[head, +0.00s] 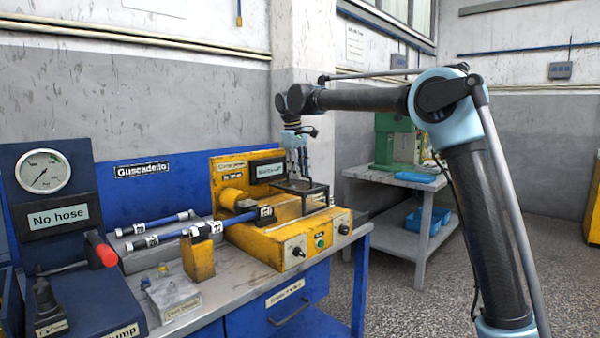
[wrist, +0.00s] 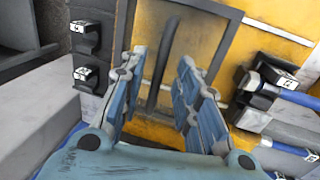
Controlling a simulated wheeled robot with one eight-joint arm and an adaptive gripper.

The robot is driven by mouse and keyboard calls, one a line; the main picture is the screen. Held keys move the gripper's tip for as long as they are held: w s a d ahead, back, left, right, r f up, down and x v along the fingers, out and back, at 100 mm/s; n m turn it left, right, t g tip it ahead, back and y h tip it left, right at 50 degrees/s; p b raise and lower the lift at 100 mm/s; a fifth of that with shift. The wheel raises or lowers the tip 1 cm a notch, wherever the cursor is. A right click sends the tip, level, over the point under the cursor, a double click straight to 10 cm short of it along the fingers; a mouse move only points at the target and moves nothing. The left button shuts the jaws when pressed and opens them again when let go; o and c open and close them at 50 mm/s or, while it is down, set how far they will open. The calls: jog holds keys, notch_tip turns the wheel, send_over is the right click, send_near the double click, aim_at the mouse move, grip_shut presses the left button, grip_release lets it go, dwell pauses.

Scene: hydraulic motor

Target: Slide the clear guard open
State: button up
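The clear guard is a see-through panel in a dark frame on the yellow motor stand (head: 262,238). In the head view the guard (head: 318,196) sits at the stand's right side; in the wrist view its panel (wrist: 205,45) fills the upper middle. A dark upright bar handle (wrist: 163,62) shows on the guard. My gripper (head: 297,168) is above the guard, pointing down. In the wrist view my gripper (wrist: 161,68) has its blue fingers apart, one on each side of the handle in the picture. I cannot tell whether they touch it.
Buttons and knobs (head: 320,241) line the stand's front. A pressure gauge (head: 42,171) and red-handled pump lever (head: 101,249) stand far left. A side table (head: 430,190) is behind right.

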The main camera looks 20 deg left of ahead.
aim_at(296, 186)
notch_tip(296, 186, up, 12)
jog(key=s, duration=0.2)
jog(key=shift+a+f, duration=0.15)
jog(key=shift+a, duration=0.25)
dwell(0.5)
